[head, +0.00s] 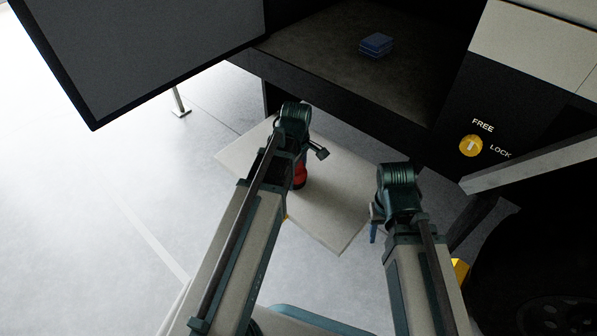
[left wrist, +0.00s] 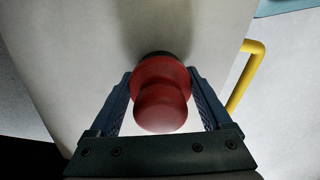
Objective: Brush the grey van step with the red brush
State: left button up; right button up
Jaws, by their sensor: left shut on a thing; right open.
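The grey van step (head: 335,222) is a flat light-grey board below the open locker, in the middle of the head view. The red brush (head: 300,174) shows beside my left arm, over the step. In the left wrist view the round red brush (left wrist: 161,95) sits between the two fingers of my left gripper (left wrist: 163,108), with the step's pale surface (left wrist: 90,40) behind it. My left gripper is shut on the brush. The arm hides most of it in the head view, and I cannot tell whether its bristles touch the step. My right gripper (head: 374,228) is open and empty, right of the step.
A blue block (head: 375,45) lies inside the open locker (head: 330,50) above the step. A large dark panel (head: 150,45) hangs at the upper left. A yellow knob (head: 470,146) marked FREE and LOCK is at right. A yellow bar (left wrist: 246,75) runs beside the step.

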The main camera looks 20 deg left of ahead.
pick_arm(q)
jog(key=shift+r, duration=0.1)
notch_tip(320, 180, up, 6)
jog(key=p, duration=0.6)
notch_tip(320, 180, up, 3)
jog(key=p, duration=0.3)
dwell(0.5)
